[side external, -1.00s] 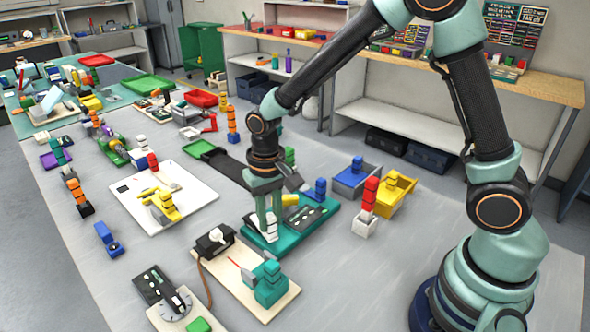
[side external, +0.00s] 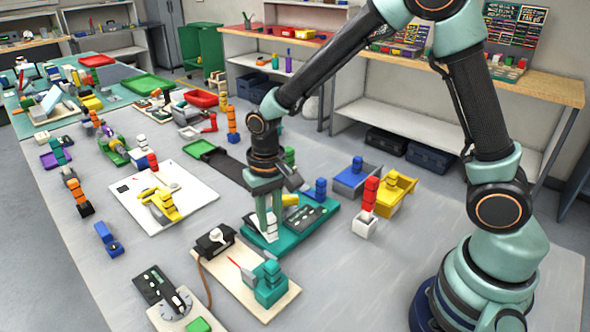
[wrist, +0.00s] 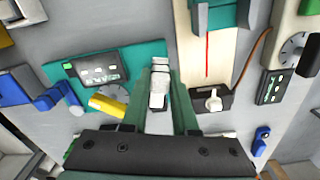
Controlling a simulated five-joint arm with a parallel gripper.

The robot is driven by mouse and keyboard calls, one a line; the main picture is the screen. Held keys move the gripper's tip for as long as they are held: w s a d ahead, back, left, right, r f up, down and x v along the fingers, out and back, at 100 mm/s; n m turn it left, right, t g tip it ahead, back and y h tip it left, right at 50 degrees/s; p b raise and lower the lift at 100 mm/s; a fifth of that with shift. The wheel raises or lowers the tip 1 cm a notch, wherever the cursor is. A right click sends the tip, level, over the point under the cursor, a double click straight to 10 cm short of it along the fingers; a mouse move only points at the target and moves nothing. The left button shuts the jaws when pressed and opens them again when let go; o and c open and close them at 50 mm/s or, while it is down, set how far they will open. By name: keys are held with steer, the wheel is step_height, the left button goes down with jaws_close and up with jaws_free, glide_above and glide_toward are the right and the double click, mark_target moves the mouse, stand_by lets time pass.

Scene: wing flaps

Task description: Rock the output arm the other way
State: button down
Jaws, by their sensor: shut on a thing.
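A teal base (side external: 327,223) carries a dark panel (side external: 305,215) with pale switches and a yellow cylinder (wrist: 107,105). A white ridged upright piece (side external: 271,228), apparently the output arm, stands at the left end of the base. My gripper (side external: 265,222) points down over it, with a green finger on either side. In the wrist view the white piece (wrist: 158,88) sits between the two fingers of my gripper (wrist: 160,85), which are shut on it. The fingers hide its sides, and its pivot cannot be seen.
A wooden board with a teal block (side external: 270,284) and a black box with a white knob (side external: 214,240) lie close in front. A red-topped white block (side external: 369,206) and blue and yellow bins (side external: 395,193) stand to the right. Bare table lies at the lower right.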

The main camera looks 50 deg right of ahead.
stand_by(0.4)
steer(key=d+n, duration=0.1)
steer(key=n, duration=0.1)
steer(key=shift+d+n, duration=0.35)
steer(key=shift+n, duration=0.05)
steer(key=shift+d+n, duration=0.75)
steer(key=shift+n, duration=0.45)
steer(key=c, duration=0.7)
jaws_free()
step_height(320, 180, up, 12)
steer(key=shift+r, duration=0.1)
